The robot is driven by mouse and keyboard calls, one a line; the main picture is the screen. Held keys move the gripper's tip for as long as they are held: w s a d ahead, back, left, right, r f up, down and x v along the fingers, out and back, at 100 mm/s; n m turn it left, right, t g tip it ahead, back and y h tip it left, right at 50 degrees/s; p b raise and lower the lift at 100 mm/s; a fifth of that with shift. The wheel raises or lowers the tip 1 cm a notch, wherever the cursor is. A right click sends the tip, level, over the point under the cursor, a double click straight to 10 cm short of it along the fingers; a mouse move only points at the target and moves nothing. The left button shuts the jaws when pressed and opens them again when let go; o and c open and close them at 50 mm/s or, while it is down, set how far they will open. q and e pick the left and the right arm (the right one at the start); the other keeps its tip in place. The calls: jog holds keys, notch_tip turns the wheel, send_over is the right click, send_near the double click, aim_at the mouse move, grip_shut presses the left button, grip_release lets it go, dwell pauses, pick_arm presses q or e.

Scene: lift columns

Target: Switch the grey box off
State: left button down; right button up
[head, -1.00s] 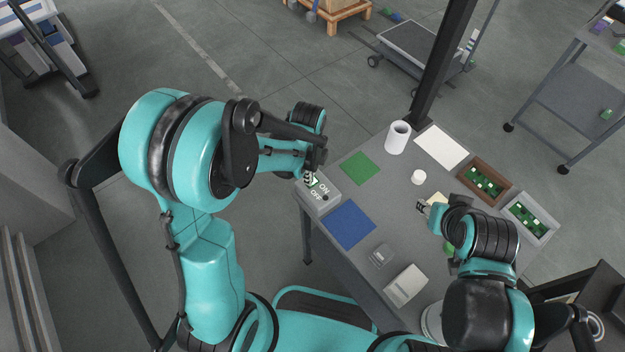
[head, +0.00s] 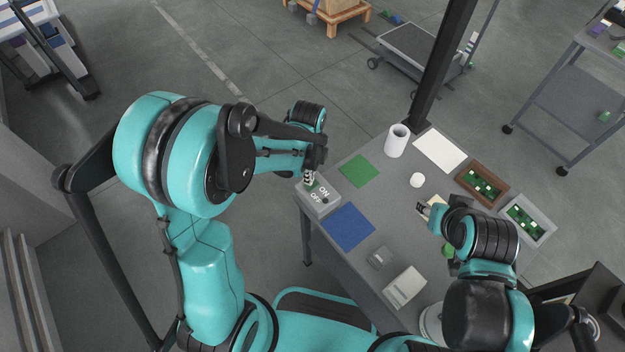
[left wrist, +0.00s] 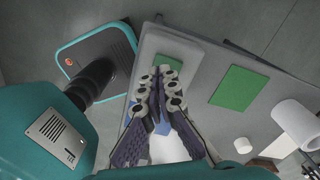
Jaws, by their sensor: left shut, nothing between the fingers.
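The grey box (head: 319,205) stands at the left corner of the table, with ON and OFF lettering on its top. A green patch on the box shows in the left wrist view (left wrist: 173,61), partly behind my fingertips. My left gripper (head: 308,181) is shut and empty, pointing down at the box's far-left part, by the ON side. In the left wrist view its fingertips (left wrist: 165,76) overlap the box top; I cannot tell whether they touch it. The switch itself is hidden or too small to read. My right gripper (head: 424,209) is over the table's right part; its opening is unclear.
A green mat (head: 358,170) and a blue mat (head: 349,227) lie beside the box. A white roll (head: 397,140), a white sheet (head: 440,149), a brown tray (head: 482,184) and a grey tray (head: 528,219) with green boards stand further right.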

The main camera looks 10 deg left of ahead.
aim_at(308, 187)
pick_arm(q)
jog(key=shift+r+p, duration=1.4)
jog(key=shift+r, duration=0.75)
pick_arm(e)
notch_tip(308, 187, up, 3)
pick_arm(q)
jog(key=s+a+r+n+t+b, duration=0.2)
jog(key=s+r+n+t+b, duration=0.1)
jog(key=n, duration=0.6)
jog(key=s+a+r+n+t+b, duration=0.2)
jog(key=s+r+n+t+b, duration=0.1)
jog(key=s+n, duration=0.4)
notch_tip(308, 187, up, 2)
jog(key=n+t, duration=0.1)
jog(key=n, duration=0.2)
jog(key=shift+s+a+n, duration=0.15)
jog(key=shift+a+n, duration=0.15)
jog(key=shift+a, duration=0.05)
pick_arm(e)
notch_tip(308, 187, down, 6)
jog(key=shift+r, duration=0.1)
jog(key=shift+c, duration=0.7)
pick_arm(q)
jog(key=shift+s, duration=0.1)
pick_arm(e)
jog(key=shift+s, duration=0.1)
